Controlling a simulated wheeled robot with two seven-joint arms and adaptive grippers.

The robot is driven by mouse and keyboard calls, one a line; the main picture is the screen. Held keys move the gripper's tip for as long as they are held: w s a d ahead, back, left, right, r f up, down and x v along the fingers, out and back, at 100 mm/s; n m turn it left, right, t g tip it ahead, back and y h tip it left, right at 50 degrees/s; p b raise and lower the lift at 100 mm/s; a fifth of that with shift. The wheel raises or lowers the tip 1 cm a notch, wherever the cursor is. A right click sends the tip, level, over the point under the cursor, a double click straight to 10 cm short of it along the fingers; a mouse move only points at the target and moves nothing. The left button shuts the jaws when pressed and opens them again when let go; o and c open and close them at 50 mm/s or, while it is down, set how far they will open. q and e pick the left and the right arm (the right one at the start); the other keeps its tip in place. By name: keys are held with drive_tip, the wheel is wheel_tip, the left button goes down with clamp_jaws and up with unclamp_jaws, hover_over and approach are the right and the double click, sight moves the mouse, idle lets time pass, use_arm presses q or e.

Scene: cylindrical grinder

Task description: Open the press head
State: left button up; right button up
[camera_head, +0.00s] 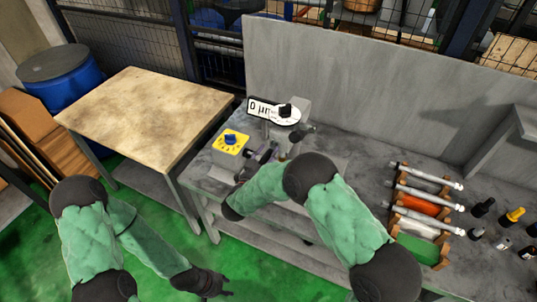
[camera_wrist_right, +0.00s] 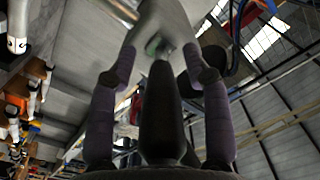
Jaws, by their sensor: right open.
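The grey press with a round dial and a "0 µm" label (camera_head: 262,108) stands on the workbench in the head view. My right gripper (camera_head: 262,156) is at its front left, partly hidden by my arm. In the right wrist view my right gripper (camera_wrist_right: 160,78) is open, its purple-padded fingers apart. A dark, tapered bar (camera_wrist_right: 160,120) shows between them; I cannot tell whether they touch it. A pale grey body (camera_wrist_right: 160,25), apparently part of the press, is just beyond the fingertips. My left gripper (camera_head: 216,286) hangs low over the green floor; its jaws are unclear.
A yellow box with a blue knob (camera_head: 231,142) stands left of the press. A rack with several silver-ended cylinders (camera_head: 425,205) and several small bottles (camera_head: 514,215) are at the right. A wooden-topped table (camera_head: 140,110) stands left. A grey panel (camera_head: 370,80) rises behind the bench.

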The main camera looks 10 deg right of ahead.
drive_tip(key=shift+w, duration=0.1)
drive_tip(key=shift+d, duration=0.1)
clamp_jaws()
